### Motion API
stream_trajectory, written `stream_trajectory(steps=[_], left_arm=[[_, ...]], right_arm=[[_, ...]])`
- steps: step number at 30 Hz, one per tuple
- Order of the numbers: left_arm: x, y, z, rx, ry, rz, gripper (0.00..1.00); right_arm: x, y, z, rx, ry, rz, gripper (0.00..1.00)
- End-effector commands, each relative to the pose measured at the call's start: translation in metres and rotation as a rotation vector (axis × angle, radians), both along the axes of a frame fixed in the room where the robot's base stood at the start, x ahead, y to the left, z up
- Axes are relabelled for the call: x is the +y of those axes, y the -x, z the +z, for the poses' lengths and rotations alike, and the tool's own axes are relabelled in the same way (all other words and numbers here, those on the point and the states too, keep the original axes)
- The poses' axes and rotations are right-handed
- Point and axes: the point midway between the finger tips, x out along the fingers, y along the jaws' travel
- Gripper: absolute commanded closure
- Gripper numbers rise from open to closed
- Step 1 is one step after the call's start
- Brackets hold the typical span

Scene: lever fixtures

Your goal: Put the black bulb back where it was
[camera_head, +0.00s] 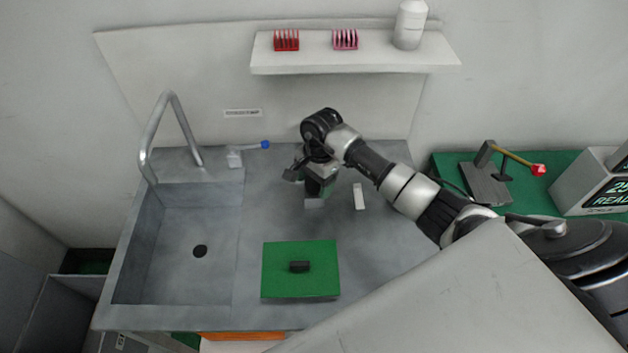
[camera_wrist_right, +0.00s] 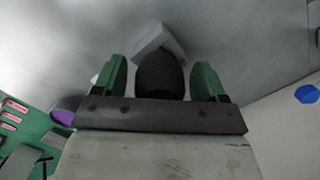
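The black bulb (camera_wrist_right: 160,75) shows in the right wrist view as a dark rounded knob in front of a light grey block (camera_wrist_right: 158,42). My right gripper (camera_wrist_right: 160,80) has its two green fingers on either side of the bulb, with a narrow gap showing at each side. In the head view my right gripper (camera_head: 314,186) points down over the counter, above a small grey block (camera_head: 314,203). The bulb is hidden there by the gripper. My left gripper is not in view.
A sink (camera_head: 190,245) with a tall faucet (camera_head: 172,130) lies left. A white piece (camera_head: 359,196) lies beside my gripper. A red-tipped lever (camera_head: 515,158) stands far right.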

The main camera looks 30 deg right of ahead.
Motion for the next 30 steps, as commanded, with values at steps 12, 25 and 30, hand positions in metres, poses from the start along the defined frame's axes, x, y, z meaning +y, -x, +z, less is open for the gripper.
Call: stream_trajectory(steps=[12,25,30], left_arm=[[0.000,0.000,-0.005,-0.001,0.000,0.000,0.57],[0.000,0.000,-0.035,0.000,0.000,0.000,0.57],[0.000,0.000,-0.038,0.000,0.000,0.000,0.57]], right_arm=[[-0.003,-0.003,0.019,-0.006,0.001,0.000,0.28],[-0.015,-0.006,0.104,-0.005,0.002,-0.001,0.28],[-0.017,-0.006,0.119,-0.001,0.000,0.000,0.28]])
